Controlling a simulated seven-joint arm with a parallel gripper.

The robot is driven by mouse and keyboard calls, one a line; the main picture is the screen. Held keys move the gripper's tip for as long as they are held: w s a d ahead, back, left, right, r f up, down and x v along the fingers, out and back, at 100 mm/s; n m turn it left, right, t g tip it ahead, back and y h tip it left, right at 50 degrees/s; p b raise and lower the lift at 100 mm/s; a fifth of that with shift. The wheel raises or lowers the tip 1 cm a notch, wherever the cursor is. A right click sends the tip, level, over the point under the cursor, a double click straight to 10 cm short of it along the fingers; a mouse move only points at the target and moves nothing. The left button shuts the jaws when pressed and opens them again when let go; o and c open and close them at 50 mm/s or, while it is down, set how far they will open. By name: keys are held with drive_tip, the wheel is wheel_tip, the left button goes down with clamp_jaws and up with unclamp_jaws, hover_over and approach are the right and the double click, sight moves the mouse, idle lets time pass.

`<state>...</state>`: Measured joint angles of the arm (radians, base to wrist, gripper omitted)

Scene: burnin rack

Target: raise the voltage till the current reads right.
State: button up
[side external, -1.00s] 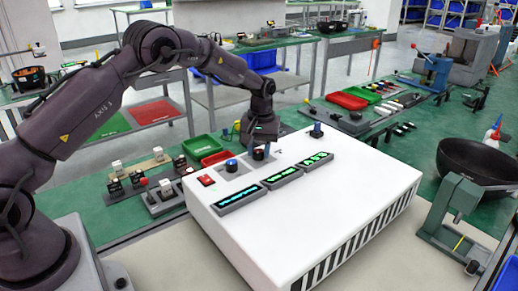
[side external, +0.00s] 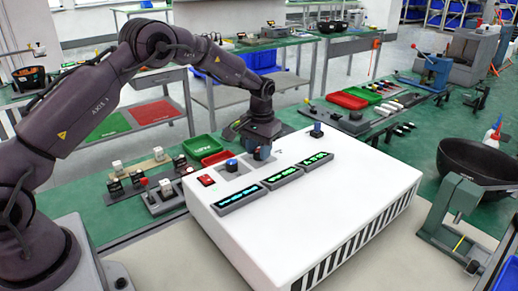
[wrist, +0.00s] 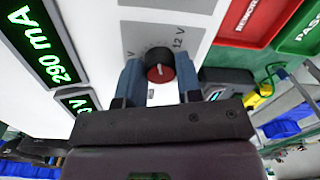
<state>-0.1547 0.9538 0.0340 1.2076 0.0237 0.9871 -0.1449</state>
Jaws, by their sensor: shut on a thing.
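My gripper (wrist: 158,61) is shut on a round dark knob with a red face (wrist: 159,73); its blue fingers stand on either side of it. In the side view my gripper (side external: 262,152) is low over the white unit's panel and hides most of this knob. In the wrist view the current display (wrist: 40,48) reads 290 mA in green. Another display (wrist: 78,102) ends in "V", but its number is mostly hidden. The white unit (side external: 330,205) carries three displays, too small to read in the side view.
A red switch (side external: 206,180), a blue knob (side external: 232,165) and another knob (side external: 317,130) share the unit's top. Red (wrist: 255,20) and green (wrist: 303,30) trays lie beyond its edge. A black bowl (side external: 478,163) and a green stand (side external: 452,218) are at right.

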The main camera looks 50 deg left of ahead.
drive_tip(key=shift+m, duration=0.4)
drive_tip(key=o, duration=0.9)
drive_tip(key=shift+o, duration=0.2)
wheel_tip(320, 180, up, 13)
drive_tip(key=shift+d, duration=0.3)
